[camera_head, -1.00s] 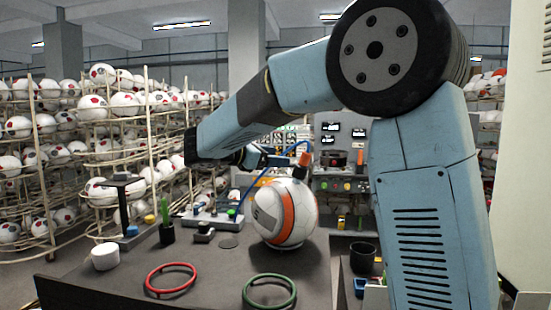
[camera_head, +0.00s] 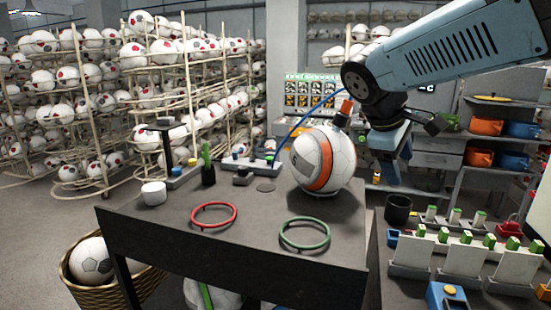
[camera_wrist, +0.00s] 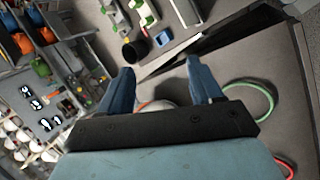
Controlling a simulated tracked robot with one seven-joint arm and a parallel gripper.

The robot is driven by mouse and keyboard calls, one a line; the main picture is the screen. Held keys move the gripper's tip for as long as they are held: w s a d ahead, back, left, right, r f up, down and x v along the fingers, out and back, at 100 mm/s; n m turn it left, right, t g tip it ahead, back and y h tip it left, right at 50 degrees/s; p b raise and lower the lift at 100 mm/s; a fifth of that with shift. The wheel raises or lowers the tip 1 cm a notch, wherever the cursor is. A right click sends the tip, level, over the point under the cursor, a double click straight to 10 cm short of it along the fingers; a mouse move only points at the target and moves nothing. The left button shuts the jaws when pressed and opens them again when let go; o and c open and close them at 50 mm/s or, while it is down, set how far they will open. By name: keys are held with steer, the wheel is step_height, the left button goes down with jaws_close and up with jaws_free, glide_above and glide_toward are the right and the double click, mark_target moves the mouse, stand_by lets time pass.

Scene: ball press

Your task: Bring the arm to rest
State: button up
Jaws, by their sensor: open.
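My gripper (camera_wrist: 160,88) shows in the wrist view with its two blue fingers apart and nothing between them. In the head view my arm reaches in from the upper right, and the blue gripper end (camera_head: 388,160) hangs just right of the ball, above the table's right edge. The white and orange ball (camera_head: 340,160) sits on the dark table (camera_head: 150,225), with an orange-tipped blue hose (camera_head: 305,118) at its top. In the wrist view the ball is mostly hidden behind my gripper.
A black cup (camera_head: 398,209) and several white and green blocks stand on the right bench. Ball racks (camera_head: 190,90) fill the left background. A basket (camera_head: 135,282) stands below.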

steer(key=s+a+f+m+t+y, duration=0.1)
steer(key=s+f+m+t+y, duration=0.1)
steer(key=s+f+m+y, duration=0.3)
steer(key=shift+s+a+f+m, duration=0.25)
steer(key=shift+s+m, duration=1.75)
steer(key=shift+s, duration=0.9)
